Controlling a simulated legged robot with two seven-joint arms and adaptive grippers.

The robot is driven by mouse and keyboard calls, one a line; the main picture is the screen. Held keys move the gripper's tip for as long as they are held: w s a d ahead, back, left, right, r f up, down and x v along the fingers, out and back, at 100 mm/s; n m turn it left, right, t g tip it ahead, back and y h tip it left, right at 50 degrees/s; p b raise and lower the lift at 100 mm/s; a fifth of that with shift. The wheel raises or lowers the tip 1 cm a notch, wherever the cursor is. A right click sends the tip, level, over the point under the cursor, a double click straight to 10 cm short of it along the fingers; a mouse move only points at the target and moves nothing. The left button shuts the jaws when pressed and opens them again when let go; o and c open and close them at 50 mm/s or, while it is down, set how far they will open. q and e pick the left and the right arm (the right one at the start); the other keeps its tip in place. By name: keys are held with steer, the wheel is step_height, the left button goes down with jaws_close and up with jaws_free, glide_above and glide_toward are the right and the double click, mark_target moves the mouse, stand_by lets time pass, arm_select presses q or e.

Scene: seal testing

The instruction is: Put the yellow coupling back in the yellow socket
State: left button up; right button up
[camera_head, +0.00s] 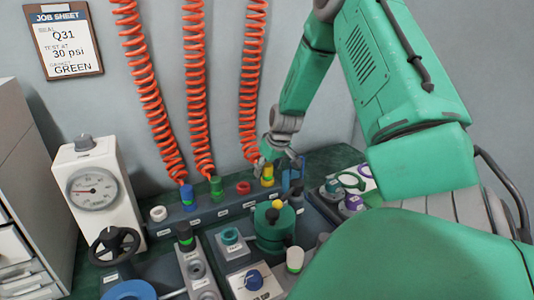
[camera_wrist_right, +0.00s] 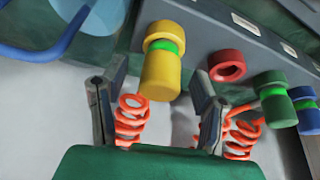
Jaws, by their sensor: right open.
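The yellow coupling (camera_wrist_right: 160,76) is in line with the yellow socket (camera_wrist_right: 170,31) on the grey rail, with a bright green band between them. It looks seated and straight. In the head view the yellow coupling (camera_head: 267,170) stands at the right end of the rail, partly hidden by my gripper. My right gripper (camera_head: 277,162) is just above it. In the wrist view my right gripper (camera_wrist_right: 158,72) is open, one finger on each side of the coupling, with gaps and no clear contact. My left gripper is not in view.
The red socket (camera_head: 243,187) beside it is empty. Green (camera_head: 216,187) and blue (camera_head: 187,196) couplings stand further left, then a white socket (camera_head: 158,213). Orange coiled hoses (camera_head: 197,90) hang behind the rail. A green test fixture (camera_head: 273,232) stands in front.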

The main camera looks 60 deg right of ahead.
steer(key=shift+r, duration=0.1)
steer(key=v, duration=1.1)
steer(key=shift+r, duration=0.3)
steer(key=shift+s, duration=0.1)
